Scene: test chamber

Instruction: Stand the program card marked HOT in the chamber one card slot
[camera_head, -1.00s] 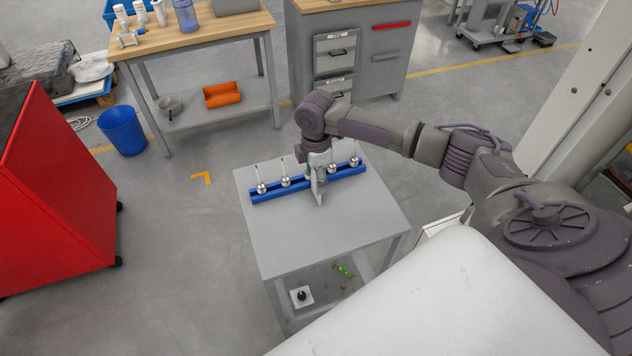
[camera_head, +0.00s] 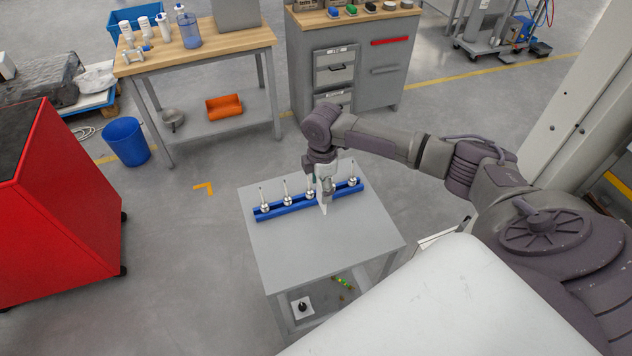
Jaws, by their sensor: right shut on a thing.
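My right gripper (camera_head: 325,189) is over the small grey table, in front of the blue rack. It is shut on a thin pale card-like piece (camera_head: 323,208), which points downward. The piece is small in the picture, and I can read no marking on it. I cannot tell whether its lower end touches the table or rack. No card slot can be made out. My left gripper is not in view.
The blue rack (camera_head: 272,213) holds several upright metal pieces on the grey table (camera_head: 330,243). The table's front part is clear. A red cabinet (camera_head: 70,210) stands left, a blue bin (camera_head: 126,141) behind it. A workbench (camera_head: 225,42) and a grey drawer cabinet (camera_head: 385,75) stand behind.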

